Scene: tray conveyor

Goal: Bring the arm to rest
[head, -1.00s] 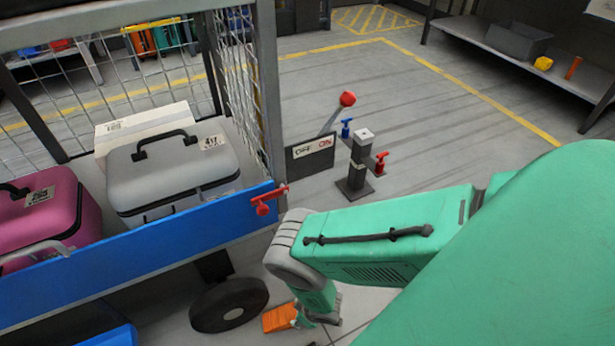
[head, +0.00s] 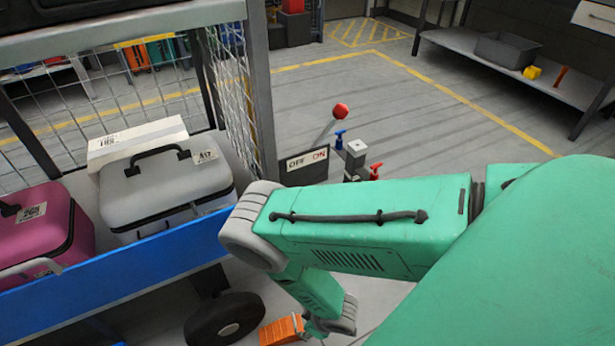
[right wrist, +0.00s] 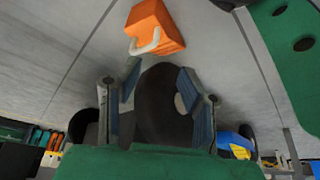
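My right arm (head: 370,215), green with grey joints, comes in from the right in the head view. It bends down beside the blue-edged cart (head: 150,258), and its elbow covers the cart's near corner. In the right wrist view my right gripper (right wrist: 160,103) has its two blue-padded fingers spread apart. Nothing is held between them; a black cart wheel (right wrist: 165,100) shows behind the gap. Whether a finger touches the wheel cannot be told. My left gripper is in neither view.
An orange block (head: 281,330) with a pale handle (right wrist: 147,44) lies on the floor by the wheel (head: 222,318). A grey case (head: 170,190) and a pink case (head: 40,225) sit on the cart. Behind my arm stand an OFF/ON sign (head: 304,167) and a red-knobbed lever (head: 340,111).

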